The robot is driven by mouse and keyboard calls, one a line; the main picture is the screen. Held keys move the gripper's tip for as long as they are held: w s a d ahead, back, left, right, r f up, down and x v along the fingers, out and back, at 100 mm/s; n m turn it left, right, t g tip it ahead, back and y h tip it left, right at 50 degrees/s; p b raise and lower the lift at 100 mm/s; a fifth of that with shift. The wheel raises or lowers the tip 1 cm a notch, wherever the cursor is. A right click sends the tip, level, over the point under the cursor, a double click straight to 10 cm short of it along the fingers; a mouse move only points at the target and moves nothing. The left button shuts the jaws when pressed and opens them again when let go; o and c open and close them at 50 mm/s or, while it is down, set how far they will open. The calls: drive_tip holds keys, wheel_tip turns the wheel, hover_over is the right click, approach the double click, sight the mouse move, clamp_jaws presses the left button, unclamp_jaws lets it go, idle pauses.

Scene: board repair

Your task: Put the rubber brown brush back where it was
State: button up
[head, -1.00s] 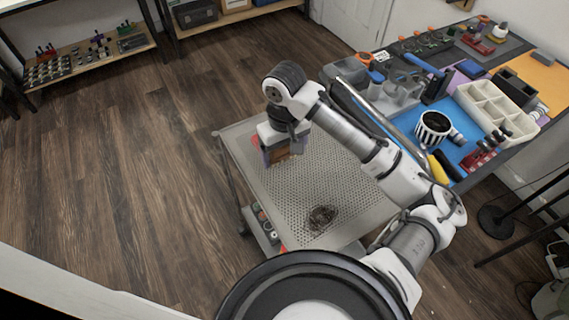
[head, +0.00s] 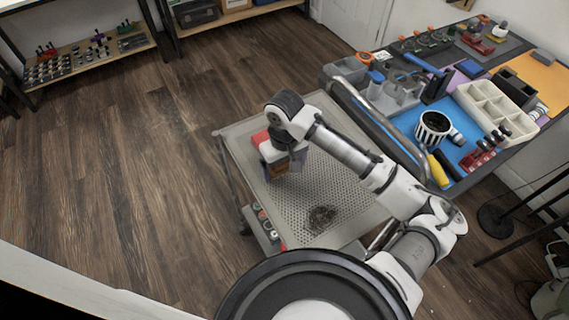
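My gripper (head: 281,172) points down over the left part of the perforated grey cart top (head: 340,185). A dark patch of bristly debris (head: 321,217) lies on the cart top, to the lower right of the gripper.
A red item (head: 260,137) lies behind the gripper near the cart's left edge. Right of the cart, a crowded workbench holds a blue mat (head: 459,146), a striped cup (head: 433,128) and a white compartment tray (head: 496,108). The cart's right middle is bare.

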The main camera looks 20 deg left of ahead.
drive_tip(key=shift+o, duration=0.9)
wheel_tip(320, 180, up, 12)
drive_tip(key=shift+r+b, duration=0.2)
drive_tip(key=shift+b, duration=0.15)
